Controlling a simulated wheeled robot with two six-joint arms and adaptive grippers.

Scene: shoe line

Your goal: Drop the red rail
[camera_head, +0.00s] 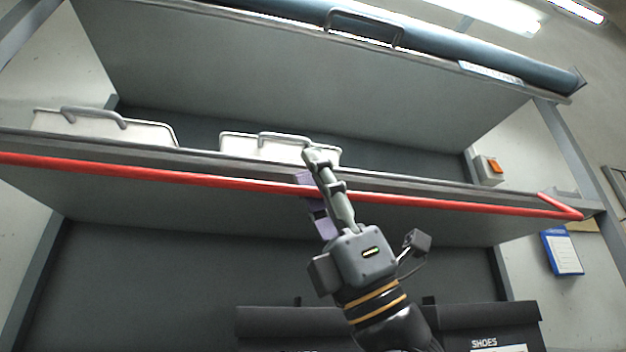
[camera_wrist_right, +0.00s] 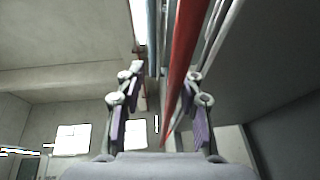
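The red rail (camera_head: 130,172) runs along the front of a grey shelf (camera_head: 420,183) across the head view. Its right end bends back toward the shelf. My right gripper (camera_head: 308,168) is at the rail near the middle of its length. The right wrist view shows this gripper (camera_wrist_right: 164,74) open, with its purple-padded fingers spread. The rail (camera_wrist_right: 184,50) passes between the fingers, closer to the right one. Whether a pad touches it I cannot tell. My left gripper is in neither view.
Two white bins (camera_head: 100,127) (camera_head: 270,148) with handles stand on the shelf behind the rail. A switch box with an orange button (camera_head: 495,167) is at the right. Dark shoe boxes (camera_head: 485,316) are below. A blue-framed sheet (camera_head: 562,252) hangs at the right.

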